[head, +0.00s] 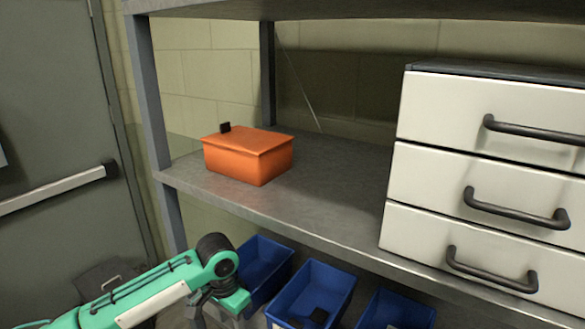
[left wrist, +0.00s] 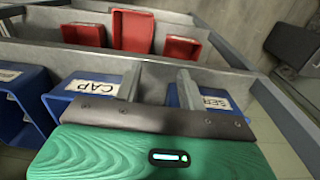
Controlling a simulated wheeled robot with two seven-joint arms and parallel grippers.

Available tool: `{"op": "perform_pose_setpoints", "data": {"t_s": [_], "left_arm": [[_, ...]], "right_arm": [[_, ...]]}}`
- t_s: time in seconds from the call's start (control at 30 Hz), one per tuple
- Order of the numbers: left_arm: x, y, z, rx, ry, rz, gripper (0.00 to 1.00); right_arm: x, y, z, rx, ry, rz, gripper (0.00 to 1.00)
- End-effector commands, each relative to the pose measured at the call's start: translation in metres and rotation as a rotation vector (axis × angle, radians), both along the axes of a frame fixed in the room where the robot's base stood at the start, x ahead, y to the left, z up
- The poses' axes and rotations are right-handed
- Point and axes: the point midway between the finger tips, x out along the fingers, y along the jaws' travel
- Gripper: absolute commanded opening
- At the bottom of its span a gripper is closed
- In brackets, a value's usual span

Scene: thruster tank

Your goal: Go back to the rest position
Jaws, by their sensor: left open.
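My left arm, green and white, comes in from the lower left in the head view. Its left gripper (head: 212,308) hangs low in front of the shelf, beside the blue bins, with its fingertips partly cut off. In the left wrist view the left gripper (left wrist: 158,85) is open, its two grey fingers apart with nothing between them. The fingers point toward labelled blue bins, one marked "CAP" (left wrist: 60,103) and one with a label starting "SER" (left wrist: 215,100). My right gripper is in neither view.
An orange lidded box (head: 250,160) stands on the metal shelf (head: 330,190), left of a white drawer unit (head: 440,170). Below are blue bins (head: 310,290). Red bins (left wrist: 132,30) show behind the blue ones. A grey door (head: 55,120) is at left.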

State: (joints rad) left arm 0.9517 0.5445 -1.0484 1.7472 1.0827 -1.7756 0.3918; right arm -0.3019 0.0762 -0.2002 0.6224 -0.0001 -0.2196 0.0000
Motion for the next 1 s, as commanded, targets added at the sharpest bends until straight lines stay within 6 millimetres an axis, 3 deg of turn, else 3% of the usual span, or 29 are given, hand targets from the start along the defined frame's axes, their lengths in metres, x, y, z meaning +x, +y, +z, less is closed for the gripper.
{"op": "perform_pose_setpoints", "data": {"t_s": [0.37, 0.7, 1.0], "left_arm": [[-0.033, -0.031, -0.031, -0.084, -0.029, -0.057, 0.4], [-0.091, -0.064, -0.067, -0.234, -0.099, -0.07, 0.4], [-0.139, -0.061, -0.088, -0.32, -0.175, 0.024, 0.4]], "right_arm": [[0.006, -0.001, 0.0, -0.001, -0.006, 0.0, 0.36], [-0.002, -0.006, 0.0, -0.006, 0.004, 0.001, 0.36], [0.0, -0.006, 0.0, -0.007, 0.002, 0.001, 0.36]]}}
